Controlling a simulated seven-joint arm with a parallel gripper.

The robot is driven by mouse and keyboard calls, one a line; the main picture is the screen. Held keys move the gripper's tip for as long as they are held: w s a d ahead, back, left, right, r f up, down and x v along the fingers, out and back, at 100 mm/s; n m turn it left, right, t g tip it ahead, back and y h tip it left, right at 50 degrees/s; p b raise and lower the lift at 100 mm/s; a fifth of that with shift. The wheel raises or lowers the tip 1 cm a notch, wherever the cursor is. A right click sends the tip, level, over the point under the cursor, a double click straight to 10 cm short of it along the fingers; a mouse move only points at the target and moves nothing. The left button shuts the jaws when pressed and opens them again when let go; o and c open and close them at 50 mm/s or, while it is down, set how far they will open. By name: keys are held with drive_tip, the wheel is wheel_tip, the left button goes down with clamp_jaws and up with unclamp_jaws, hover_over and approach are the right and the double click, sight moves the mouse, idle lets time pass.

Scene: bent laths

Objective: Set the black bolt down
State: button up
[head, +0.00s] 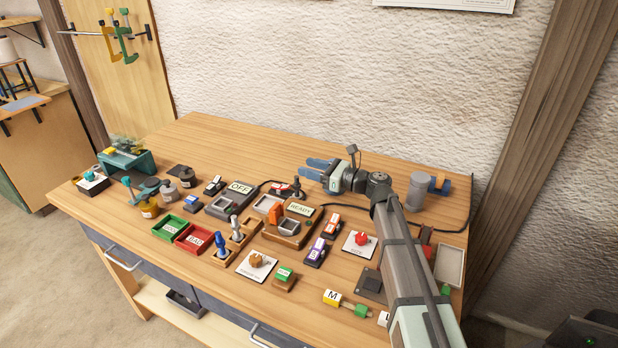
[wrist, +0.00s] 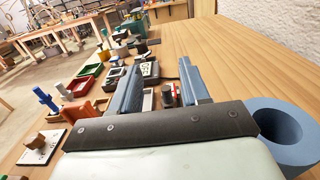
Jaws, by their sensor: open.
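My gripper (head: 310,168) is open above the back middle of the table, its two blue fingers pointing left. In the wrist view the fingers (wrist: 160,68) stand apart with no part gripped between them. A small dark upright piece (head: 297,188), which looks like the black bolt, stands on the table just below and in front of the fingers, apart from them. In the wrist view I cannot make it out clearly; a small red and dark part (wrist: 168,96) shows beyond the palm between the fingers.
The OFF box (head: 228,201) and READY box (head: 290,224) stand in front of my gripper. Green (head: 169,227) and red (head: 194,239) trays lie to the left. A grey cylinder (head: 417,190) stands to the right. The table's back strip (head: 235,140) is clear.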

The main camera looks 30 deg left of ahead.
sight(297, 176)
drive_tip(key=shift+r, duration=1.05)
drive_tip(key=shift+c, duration=0.4)
wheel_tip(297, 176, down, 7)
drive_tip(key=shift+a+f, duration=0.15)
drive_tip(key=shift+a, duration=2.4)
clamp_jaws()
